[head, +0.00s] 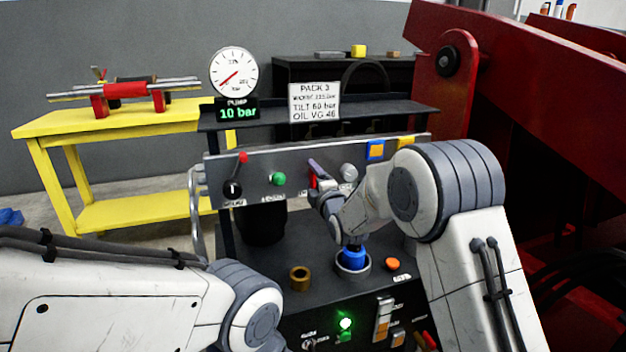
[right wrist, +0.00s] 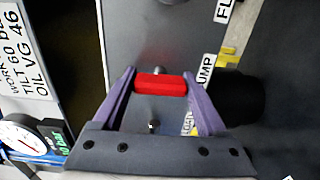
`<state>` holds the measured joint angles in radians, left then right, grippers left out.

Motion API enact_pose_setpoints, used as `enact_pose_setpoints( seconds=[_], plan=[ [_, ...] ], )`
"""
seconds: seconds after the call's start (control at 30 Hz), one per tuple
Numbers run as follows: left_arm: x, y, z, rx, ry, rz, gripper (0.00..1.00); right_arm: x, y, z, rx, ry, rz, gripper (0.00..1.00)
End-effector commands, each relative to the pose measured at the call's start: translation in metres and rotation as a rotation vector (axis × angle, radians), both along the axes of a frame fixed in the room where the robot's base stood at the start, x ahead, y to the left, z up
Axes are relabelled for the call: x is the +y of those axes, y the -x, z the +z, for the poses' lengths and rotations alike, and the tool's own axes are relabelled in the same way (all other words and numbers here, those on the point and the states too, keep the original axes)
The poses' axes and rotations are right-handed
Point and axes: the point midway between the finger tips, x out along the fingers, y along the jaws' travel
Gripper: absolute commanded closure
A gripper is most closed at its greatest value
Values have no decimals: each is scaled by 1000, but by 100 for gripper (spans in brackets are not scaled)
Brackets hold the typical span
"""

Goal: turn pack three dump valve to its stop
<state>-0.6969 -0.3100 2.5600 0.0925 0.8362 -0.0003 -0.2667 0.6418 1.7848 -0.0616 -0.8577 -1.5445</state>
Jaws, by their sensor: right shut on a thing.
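The dump valve's red handle (right wrist: 160,84) sits between the two purple fingers of my right gripper (right wrist: 160,78) in the right wrist view. The gripper is shut on it. A partly visible label ending in "UMP" (right wrist: 207,72) is beside it. In the head view the red handle (head: 311,181) shows only as a sliver on the grey valve panel (head: 262,160), with my right gripper (head: 316,171) in front. The handle's exact angle and its stop are hard to make out. My left arm enters low left, but its gripper is out of view.
The pump gauge (head: 233,73) has a display reading 10 bar. A green knob (head: 278,179), a red-tipped lever (head: 243,158) and a grey knob (head: 348,172) are on the panel. A blue cap (head: 352,258) and brass ring (head: 300,278) are below. A red steel structure (head: 520,80) stands right.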

Motion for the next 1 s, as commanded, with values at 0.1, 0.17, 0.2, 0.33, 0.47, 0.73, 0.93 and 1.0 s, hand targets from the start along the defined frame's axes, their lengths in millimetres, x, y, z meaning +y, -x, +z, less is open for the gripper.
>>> enact_pose_setpoints(
  seconds=[0.1, 0.17, 0.2, 0.33, 0.47, 0.73, 0.93, 1.0],
  plan=[
    [0, 0, 0, 0, 0, 0, 50, 1, 1, -2, 2, 6, 3, 81],
    [0, 0, 0, 0, 0, 0, 50, 1, 1, -2, 2, 6, 4, 81],
    [0, 0, 0, 0, 0, 0, 50, 1, 1, -2, 2, 6, 4, 81],
    [0, 0, 0, 0, 0, 0, 50, 1, 1, -1, 1, 6, 3, 0],
    [0, 0, 0, 0, 0, 0, 50, 1, 1, -1, 1, 3, 2, 0],
    [0, 0, 4, 0, 0, 0, 50, -4, 13, 0, 2, 3, 1, 0],
    [0, 0, 11, 0, 0, 0, 50, -15, 47, 1, 3, 3, 2, 0],
    [0, 0, 13, 0, 0, 0, 50, -19, 60, 1, 3, 4, 2, 0]
  ],
)
